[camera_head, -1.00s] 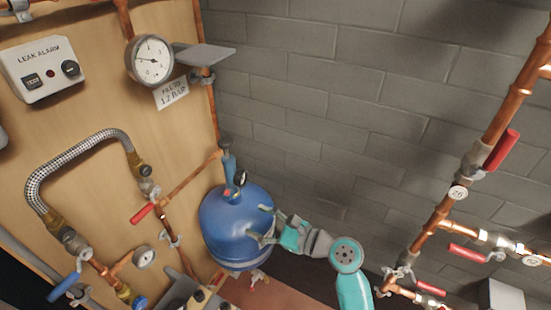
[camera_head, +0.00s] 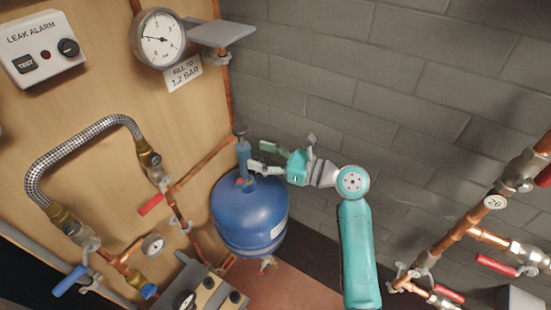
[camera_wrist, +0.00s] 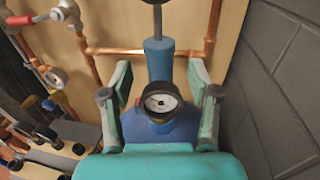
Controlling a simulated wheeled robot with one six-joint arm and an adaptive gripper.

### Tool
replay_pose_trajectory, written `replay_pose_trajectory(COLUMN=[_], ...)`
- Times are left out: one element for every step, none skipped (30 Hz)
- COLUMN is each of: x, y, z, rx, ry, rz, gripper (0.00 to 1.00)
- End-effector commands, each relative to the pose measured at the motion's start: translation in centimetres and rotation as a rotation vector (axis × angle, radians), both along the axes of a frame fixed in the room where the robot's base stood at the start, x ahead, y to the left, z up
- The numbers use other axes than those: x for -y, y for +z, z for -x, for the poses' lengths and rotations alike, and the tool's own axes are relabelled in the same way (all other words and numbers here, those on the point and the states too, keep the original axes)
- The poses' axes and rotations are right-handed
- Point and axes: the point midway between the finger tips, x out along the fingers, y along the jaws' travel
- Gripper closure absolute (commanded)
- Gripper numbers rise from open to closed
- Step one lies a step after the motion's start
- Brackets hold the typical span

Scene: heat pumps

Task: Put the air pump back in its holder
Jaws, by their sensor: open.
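The air pump (camera_head: 243,156) is a slim blue cylinder with a dark rod and handle on top. It stands upright at the top of the blue tank (camera_head: 240,222). My gripper (camera_head: 256,157) is open, just right of the pump in the head view. In the wrist view the pump (camera_wrist: 158,60) shows between and beyond my two spread fingers (camera_wrist: 159,78), with no visible grip on it. A small round gauge (camera_wrist: 160,102) sits in front of the pump's lower part. I cannot make out for certain which part is the holder.
A grey shelf (camera_head: 222,34) juts from the wooden board beside a large gauge (camera_head: 160,38). A copper pipe (camera_head: 205,163) runs behind the pump. A block wall (camera_head: 330,90) stands at the right. Valves and pipes (camera_head: 480,235) are at the far right.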

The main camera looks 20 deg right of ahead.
Motion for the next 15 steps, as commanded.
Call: replay_pose_trajectory(x=[-0.5, -0.8, -1.2, -1.4, -1.7, -2.0, -2.2, -2.4, -2.7, -2.8, -3.0, -3.2, -3.3, -3.4, -3.5], y=[0.0, 0.0, 0.0, 0.0, 0.1, 0.0, 0.0, 0.0, 0.0, 0.0, 0.0, 0.0, 0.0, 0.0, 0.0], z=[-0.5, -0.8, -1.2, -1.4, -1.7, -2.0, -2.3, -2.5, -2.8, -3.0, -3.2, -3.4, -3.5, -3.6, -3.7], rx=[0.0, -0.001, -0.001, 0.001, 0.001, 0.001, 0.0, -0.001, -0.001, -0.001, 0.0, 0.0, 0.0, 0.0, 0.0], ry=[0.002, 0.002, 0.002, 0.002, 0.002, 0.002, 0.001, 0.001, 0.001, 0.001, 0.0, 0.0, 0.0, 0.0, 0.0], rz=[0.0, 0.001, 0.001, 0.001, 0.0, 0.001, 0.0, 0.001, 0.001, 0.001, 0.0, 0.0, 0.0, 0.0, 0.0], gripper=[0.39, 0.39, 0.39, 0.39, 0.39, 0.39, 0.39, 0.39, 0.39, 0.39, 0.39, 0.39, 0.39, 0.39, 0.39])
